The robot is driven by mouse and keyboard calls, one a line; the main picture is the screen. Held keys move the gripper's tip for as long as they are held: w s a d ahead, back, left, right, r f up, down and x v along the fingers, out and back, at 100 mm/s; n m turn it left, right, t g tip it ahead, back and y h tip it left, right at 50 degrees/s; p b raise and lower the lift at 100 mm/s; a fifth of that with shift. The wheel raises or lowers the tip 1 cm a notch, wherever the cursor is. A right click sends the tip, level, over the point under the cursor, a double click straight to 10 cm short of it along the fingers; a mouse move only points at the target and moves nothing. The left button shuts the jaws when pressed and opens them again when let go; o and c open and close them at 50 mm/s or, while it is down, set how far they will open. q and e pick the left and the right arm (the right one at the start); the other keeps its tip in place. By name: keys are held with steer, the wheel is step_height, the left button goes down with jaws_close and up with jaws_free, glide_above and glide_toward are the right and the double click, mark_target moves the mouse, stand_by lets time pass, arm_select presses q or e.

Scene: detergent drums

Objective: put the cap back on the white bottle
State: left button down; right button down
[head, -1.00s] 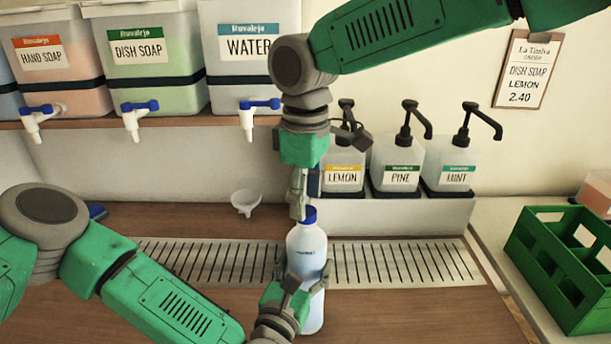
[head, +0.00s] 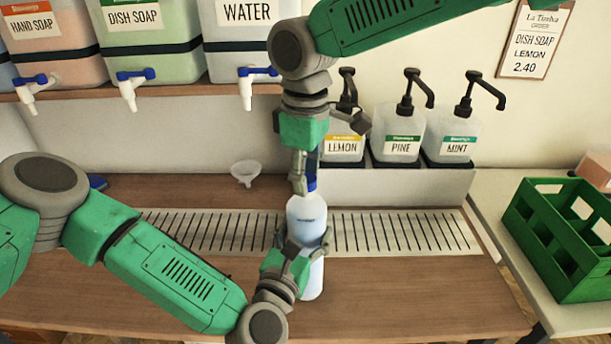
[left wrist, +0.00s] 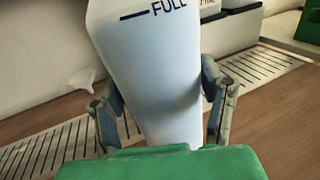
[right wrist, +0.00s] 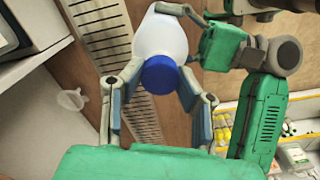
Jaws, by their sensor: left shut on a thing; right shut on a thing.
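The white bottle (head: 306,212) stands upright in front of the slotted drain strip. My left gripper (head: 302,243) is shut around its body, with a finger on each side; the left wrist view shows the bottle (left wrist: 160,70) between both fingers, with a FULL mark. The blue cap (head: 312,183) is at the top of the bottle. My right gripper (head: 303,185) comes from above and is shut on the cap, partly hiding it. In the right wrist view the cap (right wrist: 160,74) sits between the fingers, over the bottle top. Whether it is seated on the neck is hidden.
Pump bottles of lemon (head: 342,146), pine (head: 398,135) and mint (head: 452,138) stand on a ledge behind. Drums with taps (head: 245,88) are on the shelf. A white funnel (head: 245,172) lies behind left. A green crate (head: 570,240) is at right. The front counter is mostly clear.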

steer(key=c, duration=1.1)
jaws_free()
steer(key=shift+r, duration=0.1)
step_height(320, 180, up, 12)
steer(key=shift+w+f, duration=0.15)
arm_select(q)
steer(key=shift+c, duration=1.6)
jaws_free()
